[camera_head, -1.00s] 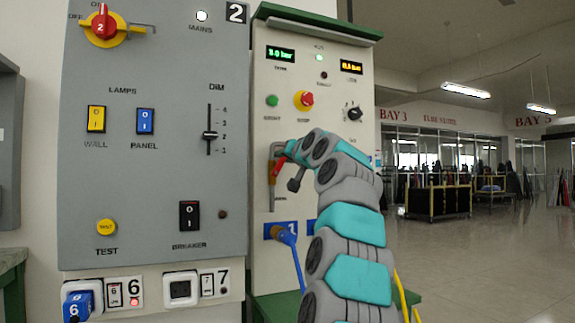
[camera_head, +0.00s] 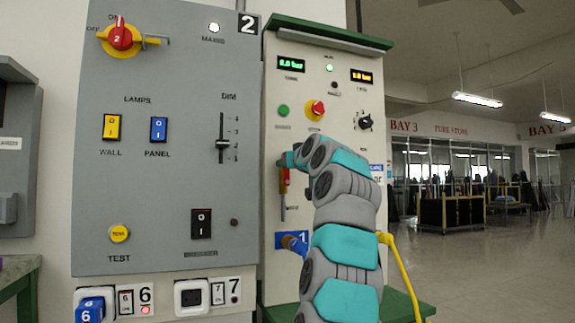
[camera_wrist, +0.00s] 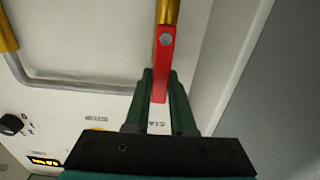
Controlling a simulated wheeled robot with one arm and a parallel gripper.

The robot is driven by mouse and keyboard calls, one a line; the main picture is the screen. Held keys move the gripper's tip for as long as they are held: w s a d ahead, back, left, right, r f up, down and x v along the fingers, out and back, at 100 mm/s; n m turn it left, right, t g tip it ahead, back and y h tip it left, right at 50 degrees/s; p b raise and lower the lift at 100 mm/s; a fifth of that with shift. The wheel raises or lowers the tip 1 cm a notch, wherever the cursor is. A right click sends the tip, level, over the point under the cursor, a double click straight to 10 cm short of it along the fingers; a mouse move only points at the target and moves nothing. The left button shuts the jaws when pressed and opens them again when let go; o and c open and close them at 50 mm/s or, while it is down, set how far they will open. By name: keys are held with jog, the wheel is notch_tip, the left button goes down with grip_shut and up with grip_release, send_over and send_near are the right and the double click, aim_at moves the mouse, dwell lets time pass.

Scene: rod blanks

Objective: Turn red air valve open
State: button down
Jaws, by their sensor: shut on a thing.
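The red air valve's lever (camera_head: 284,181) is on the front of the light panel, beside a grey pipe. In the wrist view the red lever (camera_wrist: 162,60) runs almost straight in line with the brass valve body (camera_wrist: 168,12), with a bolt head at its pivot end. My gripper (camera_wrist: 160,80) has its two dark green fingers on either side of the lever's free end, closed on it. In the head view my gripper (camera_head: 286,161) is at the top of the lever, and my arm hides part of the panel to the right.
A blue plug (camera_head: 293,241) sits in a socket below the valve. A grey panel (camera_head: 170,150) stands left. A yellow hose (camera_head: 400,270) hangs right.

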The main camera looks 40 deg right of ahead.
dwell(0.3)
jog(key=c, duration=0.8)
grip_release()
jog(key=shift+o, duration=0.2)
jog(key=b+v, duration=0.4)
jog(key=v, duration=0.3)
jog(key=shift+s, duration=0.35)
jog(key=shift+s+a, duration=0.1)
jog(key=shift+a, duration=0.05)
